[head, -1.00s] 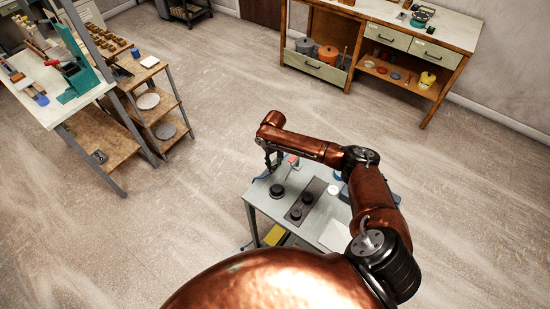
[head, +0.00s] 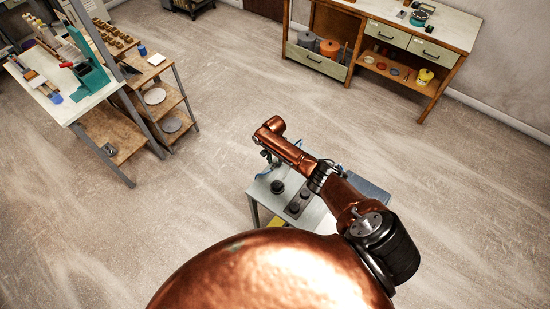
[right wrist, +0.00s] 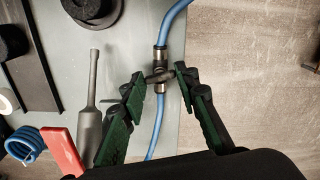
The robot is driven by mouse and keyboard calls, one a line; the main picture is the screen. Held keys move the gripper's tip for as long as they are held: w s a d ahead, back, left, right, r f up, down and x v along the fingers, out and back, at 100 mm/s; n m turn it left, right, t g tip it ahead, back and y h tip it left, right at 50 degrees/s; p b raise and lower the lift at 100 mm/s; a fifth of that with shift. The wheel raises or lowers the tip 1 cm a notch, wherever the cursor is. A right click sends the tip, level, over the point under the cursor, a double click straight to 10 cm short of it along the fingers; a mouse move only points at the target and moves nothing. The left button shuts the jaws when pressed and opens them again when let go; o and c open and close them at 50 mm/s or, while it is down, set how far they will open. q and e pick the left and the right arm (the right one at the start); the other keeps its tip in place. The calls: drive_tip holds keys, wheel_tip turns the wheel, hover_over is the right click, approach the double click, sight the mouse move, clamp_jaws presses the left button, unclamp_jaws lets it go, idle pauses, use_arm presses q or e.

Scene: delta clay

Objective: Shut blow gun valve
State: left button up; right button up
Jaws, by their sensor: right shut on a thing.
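The valve (right wrist: 160,75) is a small dark fitting with metal ends, in line on a blue hose (right wrist: 172,20) at the table's edge in the right wrist view. Its dark handle lies across the hose. My right gripper (right wrist: 161,76) has green-padded fingers, one at each end of the handle, and is shut on it. In the head view the right gripper (head: 268,160) is small and partly hidden by its arm, over the far left corner of the small table; the valve cannot be made out there. My left gripper is not in view.
A grey tapered tool (right wrist: 90,112), a red block (right wrist: 62,152) and a blue coil (right wrist: 25,145) lie left of the fingers. Black round pieces (right wrist: 92,8) stand on the grey table (head: 262,190). Bare floor surrounds it. A shelf bench (head: 85,112) stands left, a cabinet (head: 400,42) behind.

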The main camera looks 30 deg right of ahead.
drive_tip(key=shift+d+r+m+p, duration=0.1)
drive_tip(key=shift+m+p, duration=0.55)
drive_tip(key=shift+m, duration=0.65)
drive_tip(key=shift+w, duration=0.1)
drive_tip(key=o, duration=1.1)
drive_tip(key=shift+o, duration=0.2)
wheel_tip(320, 180, up, 12)
